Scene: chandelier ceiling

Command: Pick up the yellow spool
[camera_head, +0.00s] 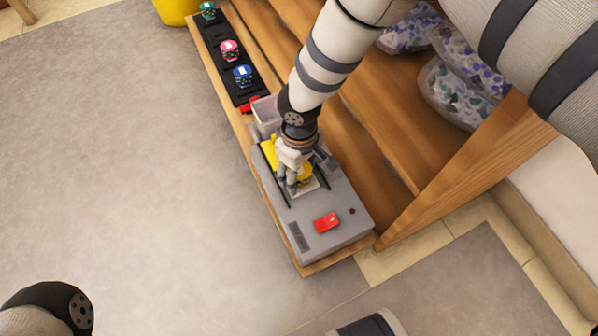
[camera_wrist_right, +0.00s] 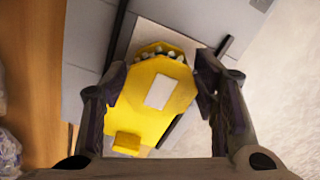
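The yellow spool (camera_wrist_right: 158,98), with a pale label on its face, lies on the grey device (camera_head: 335,200) on the low wooden shelf. In the head view it is partly hidden by my right gripper (camera_head: 291,184), which reaches down over the device. In the right wrist view, the two fingers of my right gripper (camera_wrist_right: 162,76) are wide apart, one on each side of the spool. The fingertips are close to its edges; I cannot tell whether they touch it. My left gripper is out of view; only part of the left arm shows at bottom left.
A black rack (camera_head: 212,36) with green, pink and blue spools runs along the shelf behind the device. The grey floor on the left is clear.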

